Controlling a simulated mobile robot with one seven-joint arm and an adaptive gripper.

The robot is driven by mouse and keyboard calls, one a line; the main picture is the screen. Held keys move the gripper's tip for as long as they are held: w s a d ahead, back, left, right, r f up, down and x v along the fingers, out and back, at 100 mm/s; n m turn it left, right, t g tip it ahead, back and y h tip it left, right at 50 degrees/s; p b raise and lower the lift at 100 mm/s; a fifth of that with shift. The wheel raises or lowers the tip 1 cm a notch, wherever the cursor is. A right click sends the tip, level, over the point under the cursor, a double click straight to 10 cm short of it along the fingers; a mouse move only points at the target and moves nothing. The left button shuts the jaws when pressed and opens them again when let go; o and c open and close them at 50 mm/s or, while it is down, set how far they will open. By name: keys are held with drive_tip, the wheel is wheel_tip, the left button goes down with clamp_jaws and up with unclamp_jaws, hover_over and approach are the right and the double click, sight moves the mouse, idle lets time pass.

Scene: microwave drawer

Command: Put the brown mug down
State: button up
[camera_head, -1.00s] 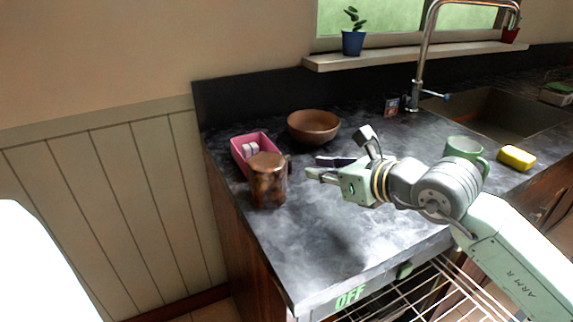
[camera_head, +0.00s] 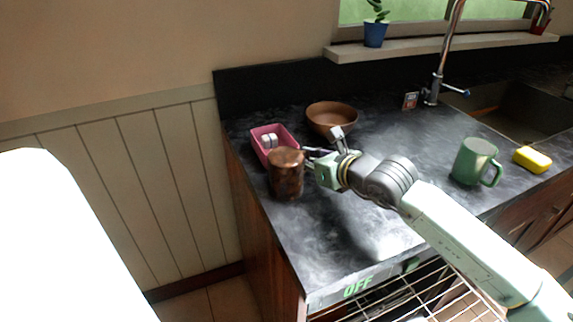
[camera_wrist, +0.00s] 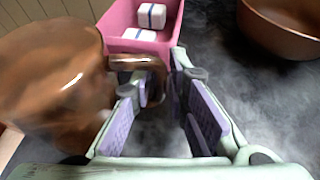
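The brown mug (camera_head: 286,175) stands upright on the dark counter (camera_head: 352,228), near its left edge. In the wrist view the mug (camera_wrist: 50,75) fills the left side, and its handle (camera_wrist: 140,62) points right toward my fingertips. My gripper (camera_head: 308,158) is just right of the mug, at handle height. In the wrist view my gripper (camera_wrist: 160,85) is open, with a gap between the purple pads. The handle's outer end is at or between the fingertips; whether a finger touches it I cannot tell.
A pink box (camera_head: 262,140) with white items sits behind the mug. A brown bowl (camera_head: 332,112) is behind my gripper. A green mug (camera_head: 472,160) and yellow sponge (camera_head: 532,159) are at the right. The counter in front is clear; a wire rack (camera_head: 390,300) is below.

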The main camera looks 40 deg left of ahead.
sight(292, 169)
clamp_jaws()
drive_tip(key=shift+r, duration=0.1)
idle(0.8)
drive_tip(key=shift+r+b, duration=0.45)
drive_tip(key=shift+b, duration=0.05)
wheel_tip(292, 169, up, 2)
drive_tip(key=shift+r+b, duration=0.1)
drive_tip(key=shift+b, duration=0.7)
drive_tip(key=s+d+b, duration=0.1)
drive_tip(key=s+b, duration=0.1)
drive_tip(key=s, duration=0.2)
drive_tip(key=s+d+r+b, duration=0.1)
drive_tip(key=s+b, duration=0.1)
drive_tip(key=s, duration=0.3)
drive_tip(key=s+d+b, duration=0.1)
drive_tip(key=s, duration=0.4)
drive_tip(key=shift+r+b, duration=0.2)
drive_tip(key=shift+b, duration=0.2)
drive_tip(key=shift+s+d+r, duration=0.15)
drive_tip(key=shift+s+d, duration=0.1)
drive_tip(key=shift+s, duration=0.55)
